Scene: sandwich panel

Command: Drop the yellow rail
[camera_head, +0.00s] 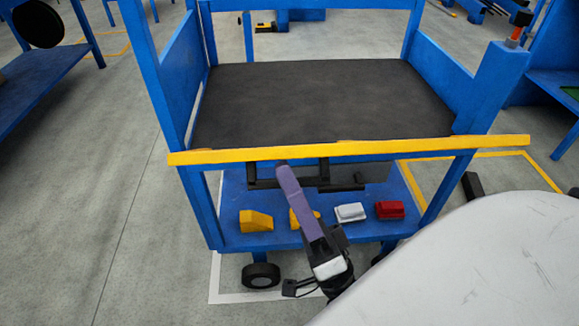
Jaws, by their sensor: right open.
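The yellow rail (430,146) lies across the front of the blue cart (487,90), along the near edge of its dark top surface, and sticks out past both corner posts. It is nearly level in the picture. My right gripper (287,178) reaches up from below in front of the cart, with its long purple part ending just under the rail's middle. It is open; I cannot tell whether it touches the rail. My left gripper is not in view.
The cart's dark deck (320,100) is empty. Its lower shelf holds a yellow block (256,220), another partly hidden yellow block, a white block (350,212) and a red block (389,209). Dark bracket-like parts (345,185) sit below the rail. The floor at left is clear.

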